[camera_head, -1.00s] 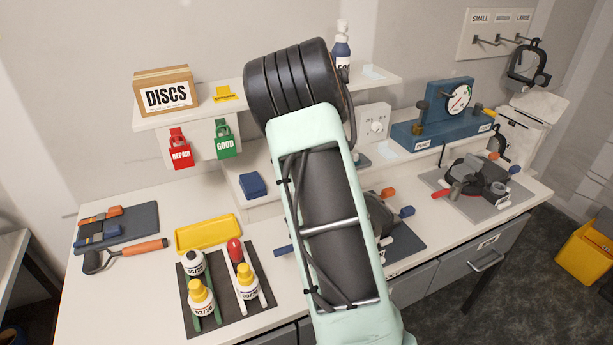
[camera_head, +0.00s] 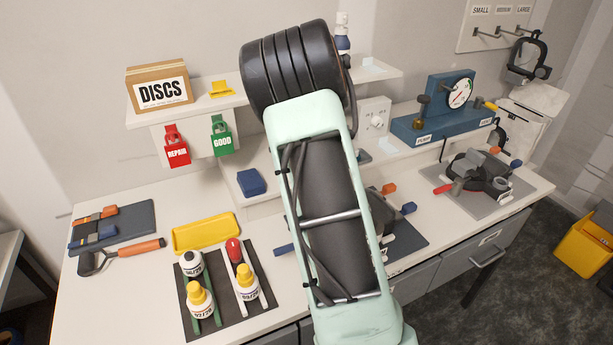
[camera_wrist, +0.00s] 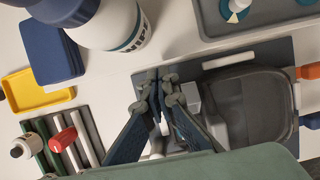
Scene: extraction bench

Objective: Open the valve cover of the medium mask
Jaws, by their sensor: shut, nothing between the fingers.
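A mask with a broad grey lens (camera_wrist: 250,105) lies on a dark mat in the wrist view. In the head view my arm hides most of this mask, and only its right part with an orange knob (camera_head: 389,188) and a blue knob (camera_head: 408,208) shows. No size label for it is readable, so I cannot tell if it is the medium one. My gripper (camera_wrist: 158,82) is shut and empty, at the left side of the lens in the wrist view. Whether it touches the mask is unclear, and the valve cover cannot be made out. My gripper is hidden in the head view.
A white bottle (camera_wrist: 125,28) stands near my gripper, with a blue block (camera_wrist: 48,48) beyond it. Another mask (camera_head: 478,172) lies on a grey mat at right. A blue gauge stand (camera_head: 435,120) is behind. Bottles stand on a black mat (camera_head: 235,322) at left.

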